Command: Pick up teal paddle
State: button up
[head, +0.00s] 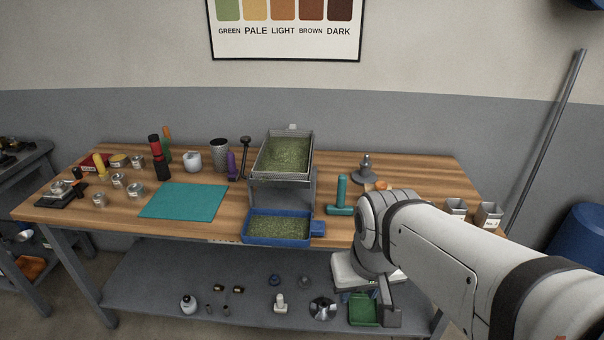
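The teal paddle (341,196) is on the wooden bench, right of the mesh tray stand. Its handle points up and its wider crosspiece is at the bottom, near the bench's front edge. My arm comes in from the right, and its wrist is just right of the paddle in the picture. My gripper (387,312) hangs below the wrist, in front of the bench and apart from the paddle. Only part of it shows, and I cannot tell its opening.
A blue tray of green beans (314,239) and a mesh tray of beans (308,155) are left of the paddle. A grey metal piece (366,169) stands behind it. A teal mat (184,201) lies further left. Several small items are on the lower shelf (150,285).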

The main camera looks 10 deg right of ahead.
aim_at(340, 209)
jog(key=u, duration=0.05)
jog(key=i, duration=1)
jog(key=u, duration=0.05)
